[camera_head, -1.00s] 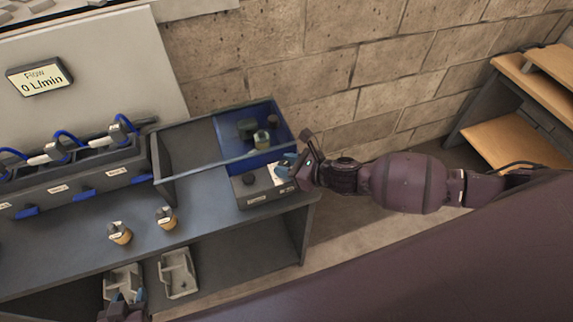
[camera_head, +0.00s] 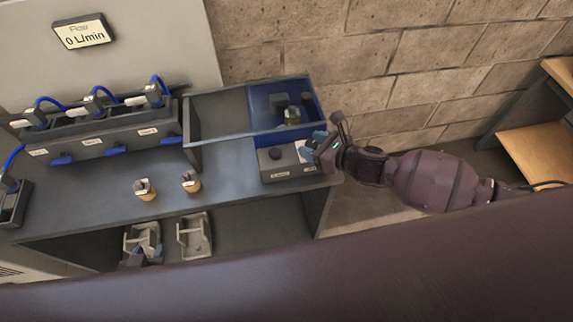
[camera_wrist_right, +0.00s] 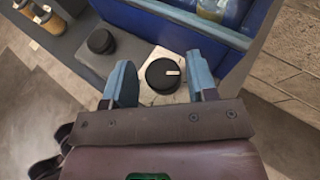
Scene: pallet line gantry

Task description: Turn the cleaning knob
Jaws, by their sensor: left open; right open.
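A grey control box (camera_head: 288,171) stands at the right end of the bench. It has a plain black knob (camera_head: 275,152), also in the right wrist view (camera_wrist_right: 101,41). A second black knob (camera_wrist_right: 163,75) with a white pointer mark sits on a light plate (camera_wrist_right: 150,58). The labels are too small to read, so I cannot tell which is the cleaning knob. My right gripper (camera_head: 312,146) is open at the box. In the wrist view its blue fingers (camera_wrist_right: 161,80) stand either side of the marked knob; contact is unclear. My left gripper (camera_head: 140,260) is open low at the left, partly hidden.
A blue-ended bin (camera_head: 262,133) with dark-topped items stands behind the box. Two small capped jars (camera_head: 146,194) stand on the bench (camera_head: 225,185). Grey trays (camera_head: 193,236) lie below the front edge. A flow display (camera_head: 84,34) reads 0 L/min.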

